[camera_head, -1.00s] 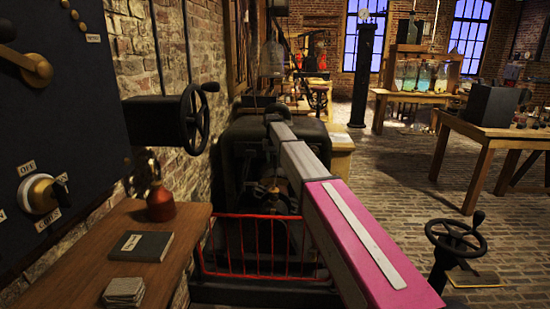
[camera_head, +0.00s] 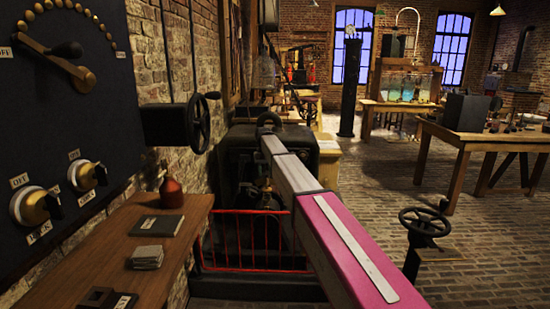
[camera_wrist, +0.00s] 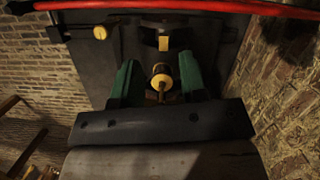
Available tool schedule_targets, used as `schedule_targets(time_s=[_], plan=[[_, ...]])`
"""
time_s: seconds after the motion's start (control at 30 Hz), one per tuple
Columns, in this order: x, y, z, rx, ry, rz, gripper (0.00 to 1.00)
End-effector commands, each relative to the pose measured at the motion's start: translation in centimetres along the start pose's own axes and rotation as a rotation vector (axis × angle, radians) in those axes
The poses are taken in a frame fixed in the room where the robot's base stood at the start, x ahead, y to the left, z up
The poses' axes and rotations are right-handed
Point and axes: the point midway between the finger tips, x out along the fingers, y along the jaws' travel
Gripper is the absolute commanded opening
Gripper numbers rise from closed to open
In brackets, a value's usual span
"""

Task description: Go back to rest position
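My arm, with its pink link, reaches forward over the red railing (camera_head: 255,240) in the head view. A small dark shape at its far end, my gripper (camera_head: 270,120), is in front of a dark rounded machine (camera_head: 300,145). It is too small and dark there to show its opening. In the wrist view, two green parts (camera_wrist: 128,82) stand apart on either side of a brass piece (camera_wrist: 162,82). A black bar with screws (camera_wrist: 160,124) lies below them. No held object is clearly seen.
On the left, a wooden desk (camera_head: 140,262) carries a book, cards and a red bottle (camera_head: 171,192). A dark panel with knobs (camera_head: 70,130) and a wall handwheel (camera_head: 198,123) stand beside it. A floor handwheel (camera_head: 424,222) is at right.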

Motion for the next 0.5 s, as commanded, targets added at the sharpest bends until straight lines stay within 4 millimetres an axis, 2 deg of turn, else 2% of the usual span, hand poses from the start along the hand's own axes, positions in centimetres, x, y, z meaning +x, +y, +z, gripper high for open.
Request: schedule_targets(time_s=[0.27,0.5], plan=[[3.2,1.8,2.0,0.011,0.016,-0.004,0.39],[7.4,4.1,4.7,0.027,0.039,-0.009,0.39]])
